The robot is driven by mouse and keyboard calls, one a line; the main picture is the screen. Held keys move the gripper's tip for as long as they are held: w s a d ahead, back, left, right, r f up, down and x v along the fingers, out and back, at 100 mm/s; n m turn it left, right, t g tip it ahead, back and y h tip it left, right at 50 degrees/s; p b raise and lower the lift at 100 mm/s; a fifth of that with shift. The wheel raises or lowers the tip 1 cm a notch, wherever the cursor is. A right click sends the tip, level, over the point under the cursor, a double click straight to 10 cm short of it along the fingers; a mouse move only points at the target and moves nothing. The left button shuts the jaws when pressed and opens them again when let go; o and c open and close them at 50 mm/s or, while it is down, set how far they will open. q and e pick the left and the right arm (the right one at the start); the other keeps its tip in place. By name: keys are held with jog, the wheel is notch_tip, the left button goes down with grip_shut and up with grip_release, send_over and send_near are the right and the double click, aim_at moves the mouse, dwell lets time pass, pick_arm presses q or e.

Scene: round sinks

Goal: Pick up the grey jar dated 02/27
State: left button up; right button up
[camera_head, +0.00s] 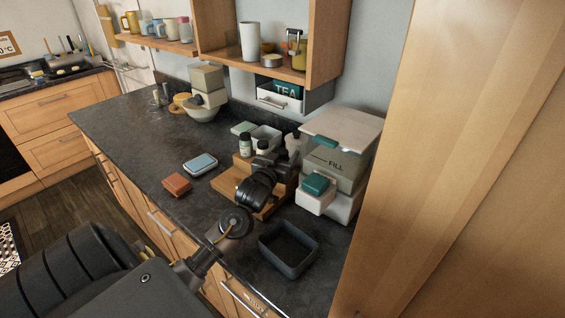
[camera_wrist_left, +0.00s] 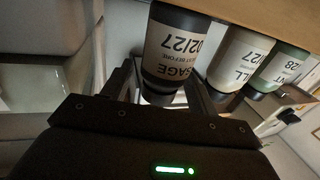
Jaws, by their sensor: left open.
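In the left wrist view, which is upside down, a dark grey jar (camera_wrist_left: 175,45) has a white label reading SAGE and 02/27. My left gripper (camera_wrist_left: 161,88) is open, with one finger on each side of this jar's lid end. I cannot tell whether the fingers touch it. In the head view my left gripper (camera_head: 275,160) is over the wooden stand (camera_head: 229,184), and the arm hides much of what is there. I cannot make out the SAGE jar in the head view. My right gripper is not in view.
Beside the SAGE jar stand a jar (camera_wrist_left: 239,58) with a partly hidden date ending in 27 and a green jar (camera_wrist_left: 286,72) ending in 28. A FILL box (camera_head: 335,165) is close on the right. An empty dark tray (camera_head: 289,262) lies in front. The counter's left is mostly clear.

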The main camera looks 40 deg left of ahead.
pick_arm(q)
jog(key=c, duration=1.1)
jog(key=shift+r, duration=0.15)
jog(key=shift+c, duration=0.8)
jog(key=shift+r, duration=0.3)
jog(key=r, duration=0.1)
jog(key=r+b, duration=0.1)
jog(key=shift+s+r, duration=0.2)
jog(key=shift+r, duration=0.2)
jog(key=s+r+p, duration=0.1)
jog(key=s+r, duration=0.2)
jog(key=s, duration=0.1)
jog(key=s+r+p, duration=0.2)
jog(key=s+r, duration=0.1)
jog(key=s, duration=0.2)
jog(key=s+r+p, duration=0.2)
jog(key=s+r, duration=0.1)
jog(key=s, duration=0.1)
jog(key=shift+s+a+r, duration=0.2)
jog(key=shift+s+a, duration=0.15)
jog(key=shift+a, duration=0.05)
